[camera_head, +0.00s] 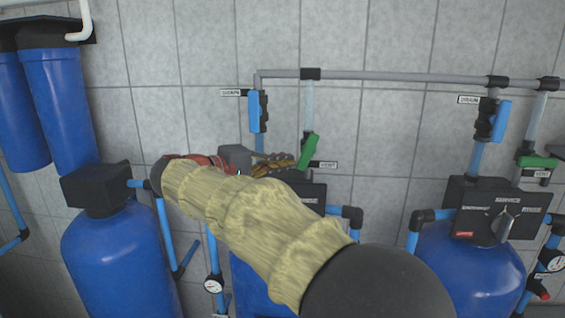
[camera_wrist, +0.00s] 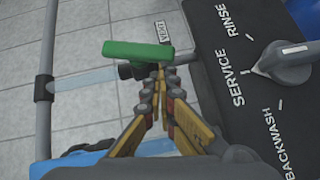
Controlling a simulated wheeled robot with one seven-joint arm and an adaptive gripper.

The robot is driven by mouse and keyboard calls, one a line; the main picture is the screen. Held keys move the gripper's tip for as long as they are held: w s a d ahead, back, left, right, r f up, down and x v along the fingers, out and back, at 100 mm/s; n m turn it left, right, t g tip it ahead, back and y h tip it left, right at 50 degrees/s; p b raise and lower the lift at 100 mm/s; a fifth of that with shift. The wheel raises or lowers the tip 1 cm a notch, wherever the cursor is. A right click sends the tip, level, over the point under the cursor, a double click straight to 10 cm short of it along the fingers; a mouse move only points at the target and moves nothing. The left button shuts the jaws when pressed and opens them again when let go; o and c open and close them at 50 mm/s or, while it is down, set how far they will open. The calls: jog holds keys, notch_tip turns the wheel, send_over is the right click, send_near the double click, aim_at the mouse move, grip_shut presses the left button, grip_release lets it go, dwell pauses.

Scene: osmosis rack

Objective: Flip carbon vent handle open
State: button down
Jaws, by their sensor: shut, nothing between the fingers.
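A green vent handle (camera_head: 308,150) sits on the middle clear pipe, slanted and roughly in line with it. In the wrist view the green handle (camera_wrist: 138,50) lies across the upper middle, beside a small VENT label (camera_wrist: 164,31). My gripper (camera_head: 296,162) is at the handle's lower left in the head view. In the wrist view my gripper (camera_wrist: 160,72) has its fingertips together, with nothing between them, just below the handle near the dark valve body. I cannot tell whether they touch it. My sleeved arm hides much of the tank below.
A blue drain handle (camera_head: 254,110) hangs left of the vent handle. A black control head (camera_wrist: 240,70) with a grey knob (camera_wrist: 285,62) is close on the right in the wrist view. Another green vent handle (camera_head: 537,162) lies crosswise at far right. A grey pipe (camera_head: 400,77) runs above.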

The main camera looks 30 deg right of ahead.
jog(key=shift+s+d+f+n+h+b, duration=0.1)
jog(key=shift+f+n+h+b, duration=0.3)
jog(key=shift+b, duration=0.05)
jog(key=shift+d+f+b, duration=0.15)
jog(key=shift+f+b, duration=0.05)
jog(key=shift+b, duration=0.25)
dwell(0.6)
jog(key=s+a, duration=0.2)
jog(key=a, duration=0.9)
jog(key=shift+s+a+r, duration=0.2)
jog(key=shift+a+r, duration=0.1)
jog(key=shift+a, duration=0.1)
